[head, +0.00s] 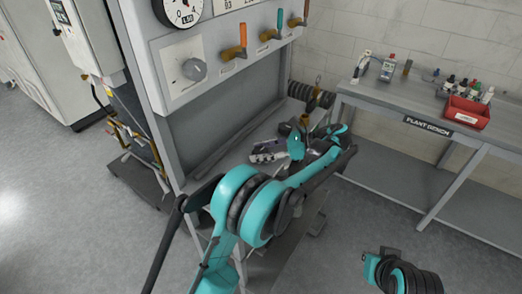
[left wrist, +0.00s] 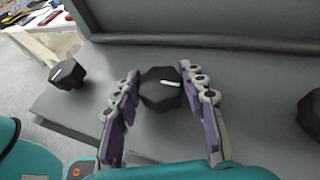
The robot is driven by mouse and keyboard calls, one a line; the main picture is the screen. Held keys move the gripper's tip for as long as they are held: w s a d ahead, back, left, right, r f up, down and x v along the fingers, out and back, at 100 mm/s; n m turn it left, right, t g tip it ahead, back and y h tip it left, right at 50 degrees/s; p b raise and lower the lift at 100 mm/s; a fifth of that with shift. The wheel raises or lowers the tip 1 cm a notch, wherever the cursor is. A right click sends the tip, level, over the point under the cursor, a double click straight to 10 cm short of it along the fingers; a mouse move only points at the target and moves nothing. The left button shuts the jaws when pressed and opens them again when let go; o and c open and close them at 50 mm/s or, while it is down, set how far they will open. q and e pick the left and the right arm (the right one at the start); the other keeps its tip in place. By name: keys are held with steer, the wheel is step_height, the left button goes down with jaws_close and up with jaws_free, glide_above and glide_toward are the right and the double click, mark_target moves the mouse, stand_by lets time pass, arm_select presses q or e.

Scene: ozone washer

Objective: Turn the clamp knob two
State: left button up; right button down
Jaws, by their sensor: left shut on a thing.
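My left gripper (head: 264,152) reaches over the grey shelf (left wrist: 130,60) of the panel stand. In the left wrist view its two fingers (left wrist: 159,72) stand on either side of a black faceted knob (left wrist: 158,97) with a white line on top, and are shut on it. Another black knob (left wrist: 68,75) with a white mark is at the left of that view. Part of a third dark round thing (left wrist: 313,110) shows at the right edge. In the head view the gripper and arm hide the held knob. My right gripper is not in view; part of my right arm shows at the lower right.
The grey panel (head: 225,58) with gauge, dial and coloured valve handles rises behind the shelf. The floor between stand and bench is largely clear.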

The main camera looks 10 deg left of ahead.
mark_target(261, 151)
arm_select(q)
steer(key=shift+f, duration=0.15)
steer(key=o, duration=1.2)
step_height(261, 151, up, 10)
steer(key=shift+r, duration=0.1)
